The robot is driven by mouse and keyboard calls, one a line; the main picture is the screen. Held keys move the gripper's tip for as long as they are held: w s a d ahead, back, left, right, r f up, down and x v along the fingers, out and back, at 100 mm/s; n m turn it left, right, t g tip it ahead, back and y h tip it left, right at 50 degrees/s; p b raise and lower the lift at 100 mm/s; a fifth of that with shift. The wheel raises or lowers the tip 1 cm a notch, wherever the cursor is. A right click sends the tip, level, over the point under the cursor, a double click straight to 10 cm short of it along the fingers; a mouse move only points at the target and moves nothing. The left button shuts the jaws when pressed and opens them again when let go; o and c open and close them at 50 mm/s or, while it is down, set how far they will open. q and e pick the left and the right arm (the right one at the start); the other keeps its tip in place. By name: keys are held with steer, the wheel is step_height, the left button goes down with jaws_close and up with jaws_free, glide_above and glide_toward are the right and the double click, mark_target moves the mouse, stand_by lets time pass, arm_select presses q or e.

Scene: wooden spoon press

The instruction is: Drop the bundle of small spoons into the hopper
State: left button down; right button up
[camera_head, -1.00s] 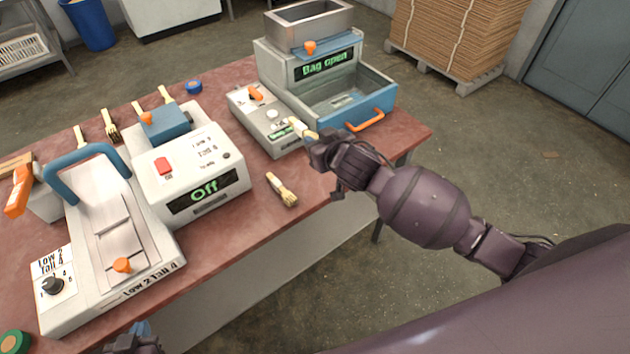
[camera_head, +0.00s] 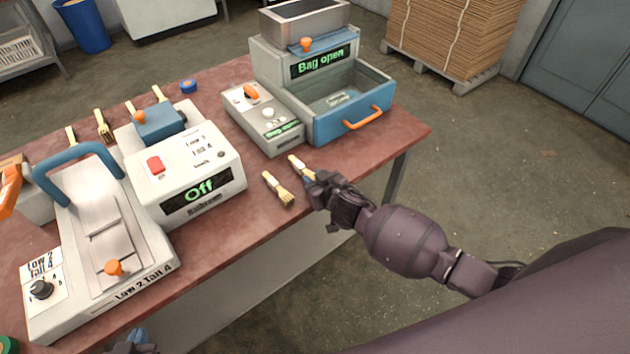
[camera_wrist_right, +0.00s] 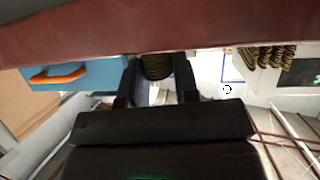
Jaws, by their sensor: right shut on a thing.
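My right gripper (camera_head: 309,180) is shut on a small pale-handled bundle (camera_head: 296,163) near the table's right front edge. In the right wrist view the dark ribbed end of the held bundle (camera_wrist_right: 157,66) sits between the two fingers. The hopper (camera_head: 303,22) is an open metal box on top of the machine at the back, above and behind the gripper. The machine's display reads "Bag open". Another similar bundle (camera_head: 278,189) lies on the table just left of the gripper. My left gripper (camera_head: 132,347) only just shows at the bottom edge.
The machine has an open blue drawer (camera_head: 350,119) with an orange handle, and a control box (camera_head: 262,118) beside it. A white device (camera_head: 185,175) reading "Off" and a lever press (camera_head: 100,235) fill the left. More bundles (camera_head: 103,125) lie behind them.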

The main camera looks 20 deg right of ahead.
steer(key=shift+f, duration=0.3)
steer(key=o, duration=0.9)
steer(key=a+v, duration=0.1)
steer(key=v, duration=1)
steer(key=s+d+f+m+h, duration=0.1)
steer(key=s+d+f, duration=0.1)
steer(key=s+d, duration=0.2)
steer(key=s+d+f+g+h, duration=0.1)
steer(key=s+d, duration=0.4)
steer(key=s, duration=0.6)
steer(key=shift+s+f+m+g+h, duration=0.3)
steer(key=shift+s+f+m+h, duration=0.1)
steer(key=shift+f, duration=0.5)
steer(key=shift+s+d, duration=0.35)
steer(key=shift+c, duration=1.1)
